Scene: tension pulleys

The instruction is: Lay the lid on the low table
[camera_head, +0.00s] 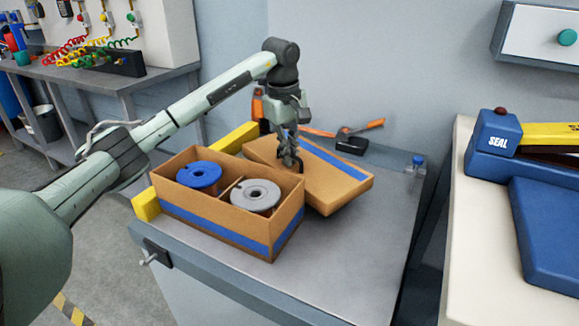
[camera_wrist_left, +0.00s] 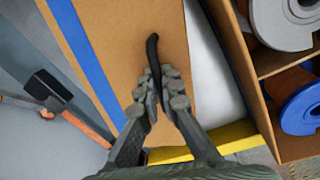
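The cardboard lid (camera_head: 338,186) with a blue stripe is behind and right of the open box, over the grey low table (camera_head: 345,255). It looks slightly tilted; I cannot tell whether it touches the table. My left gripper (camera_head: 291,163) is above the lid's left part, its fingers close together around the lid's black strap handle (camera_wrist_left: 153,50). The lid also fills the middle of the left wrist view (camera_wrist_left: 120,30). The open cardboard box (camera_head: 215,218) holds a blue spool (camera_head: 199,176) and a grey spool (camera_head: 256,194) in separate compartments. My right gripper is not in view.
A yellow bar (camera_head: 146,204) lies along the box's left and back. An orange-handled hammer (camera_head: 362,128) and a black item (camera_head: 351,144) are at the table's back. The table's front right is clear. A white counter with a blue sealer (camera_head: 492,145) stands right.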

